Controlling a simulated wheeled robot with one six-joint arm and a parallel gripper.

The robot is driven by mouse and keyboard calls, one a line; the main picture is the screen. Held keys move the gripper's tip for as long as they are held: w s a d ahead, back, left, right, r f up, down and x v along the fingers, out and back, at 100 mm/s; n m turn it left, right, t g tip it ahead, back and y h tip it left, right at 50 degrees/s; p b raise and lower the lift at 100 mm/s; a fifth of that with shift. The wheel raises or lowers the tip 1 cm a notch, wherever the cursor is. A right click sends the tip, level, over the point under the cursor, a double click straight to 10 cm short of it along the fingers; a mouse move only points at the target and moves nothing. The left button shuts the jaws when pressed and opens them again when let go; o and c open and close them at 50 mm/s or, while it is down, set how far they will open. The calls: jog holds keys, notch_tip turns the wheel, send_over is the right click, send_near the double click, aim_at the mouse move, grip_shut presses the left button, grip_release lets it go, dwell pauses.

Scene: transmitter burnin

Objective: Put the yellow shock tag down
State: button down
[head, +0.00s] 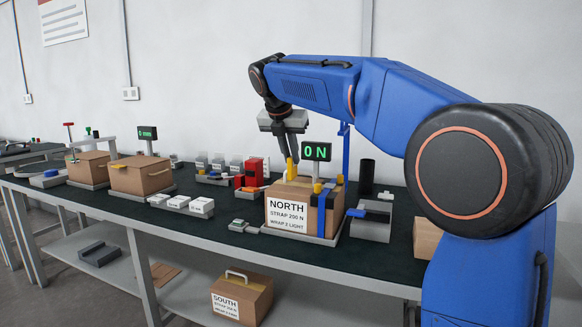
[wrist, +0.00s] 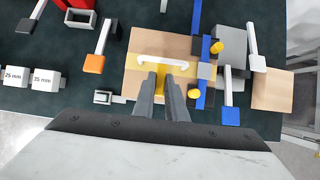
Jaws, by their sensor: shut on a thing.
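My gripper (head: 290,158) is shut on the yellow shock tag (head: 291,170), over the box labelled NORTH (head: 293,212). In the wrist view the tag (wrist: 162,88) shows as a yellow strip between my two fingers, partly hidden by them. The box top (wrist: 133,68) with its white handle (wrist: 163,62) lies under my fingertips. I cannot tell whether the tag touches the box.
A blue strap (head: 322,212) with yellow knobs crosses the box's right side. A green display reading 0 N (head: 317,152) stands close to my gripper. A grey clamp block (head: 371,222) and black cylinder (head: 367,177) stand to the right.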

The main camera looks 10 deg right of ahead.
jog(key=shift+f, duration=1.6)
jog(key=shift+f, duration=0.15)
jog(key=c, duration=1.8)
grip_release()
jog(key=v, duration=1.2)
jog(key=shift+s+d, duration=0.1)
